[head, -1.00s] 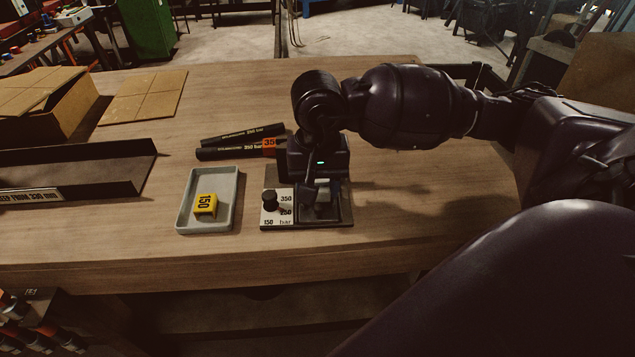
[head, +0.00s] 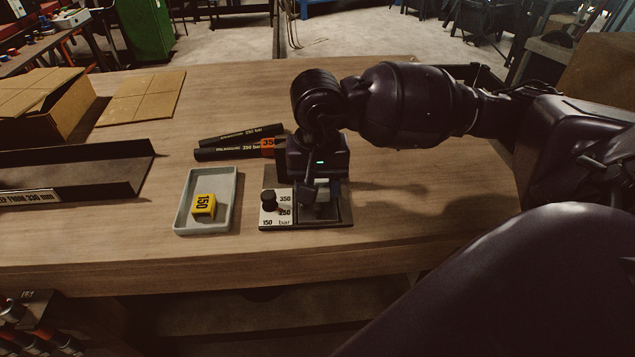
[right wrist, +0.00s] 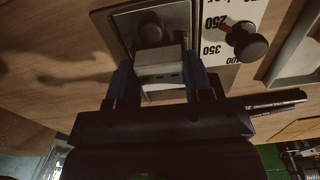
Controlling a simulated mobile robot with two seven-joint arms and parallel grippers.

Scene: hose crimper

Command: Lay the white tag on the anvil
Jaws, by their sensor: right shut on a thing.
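My right gripper (head: 318,192) points down over the crimper base. In the right wrist view, its two bluish fingers (right wrist: 162,82) are shut on the pale white-grey tag (right wrist: 161,68). The tag is close above the dark, framed plate of the crimper (right wrist: 124,22), where the anvil seems to be; this plate also shows in the head view (head: 322,212). I cannot tell whether the tag touches it. In the head view the tag is mostly hidden by the gripper. My left gripper is not in view.
A black knob (head: 268,200) stands on the white pressure scale left of the plate. A grey tray (head: 178,222) holds a yellow 150 tag (head: 204,206). Black hoses (head: 235,153), one with an orange band, lie behind. The table to the right is clear.

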